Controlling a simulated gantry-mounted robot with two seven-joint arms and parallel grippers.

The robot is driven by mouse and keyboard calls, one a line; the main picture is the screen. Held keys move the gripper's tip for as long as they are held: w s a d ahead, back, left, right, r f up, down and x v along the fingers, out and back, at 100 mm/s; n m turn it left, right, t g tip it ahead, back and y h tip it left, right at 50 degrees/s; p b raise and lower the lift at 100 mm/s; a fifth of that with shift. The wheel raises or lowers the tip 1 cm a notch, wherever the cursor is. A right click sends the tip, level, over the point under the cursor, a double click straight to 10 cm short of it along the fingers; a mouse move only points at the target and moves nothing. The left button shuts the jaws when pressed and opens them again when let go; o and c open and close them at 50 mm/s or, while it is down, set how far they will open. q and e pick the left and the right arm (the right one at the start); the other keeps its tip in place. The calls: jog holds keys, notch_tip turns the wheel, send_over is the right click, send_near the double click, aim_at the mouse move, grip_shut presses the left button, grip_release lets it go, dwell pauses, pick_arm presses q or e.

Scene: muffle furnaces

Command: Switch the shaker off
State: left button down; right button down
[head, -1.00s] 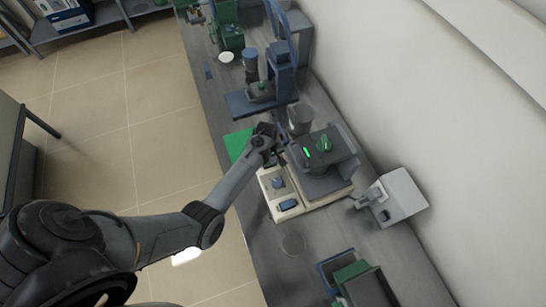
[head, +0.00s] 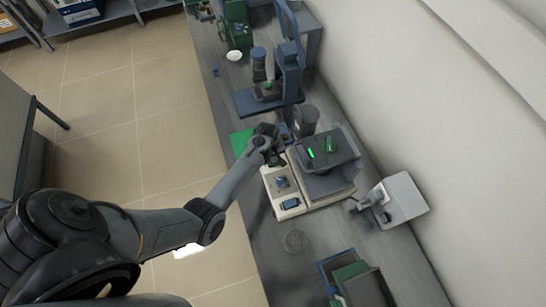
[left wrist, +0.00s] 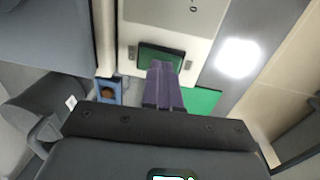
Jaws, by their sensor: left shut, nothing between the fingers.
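The shaker (head: 325,193) is a cream box on the bench with a dark platform on top. A green light strip and a green item show on the platform. Its front panel (head: 272,183) has a small blue knob (head: 281,182) and a blue-framed part (head: 290,203). My left gripper (head: 279,158) is over the far end of this panel. In the left wrist view its purple fingers (left wrist: 162,78) are together and empty, their tips over the edge of a dark green rectangle (left wrist: 160,58) on a cream surface. Contact cannot be told. My right gripper is not in view.
A green mat (head: 240,141) lies beyond the gripper. A blue stand (head: 289,77) and a grey cylinder (head: 306,119) stand farther back. A white box device (head: 404,200) is right of the shaker. Bins (head: 345,270) stand at the near end.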

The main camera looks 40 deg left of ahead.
pick_arm(q)
jog(key=r+p, duration=0.4)
jog(key=shift+w+d+r, duration=0.1)
jog(key=shift+w+r, duration=0.1)
jog(key=shift+r, duration=0.1)
notch_tip(320, 180, up, 9)
jog(key=w+b, duration=0.1)
jog(key=shift+d, duration=0.25)
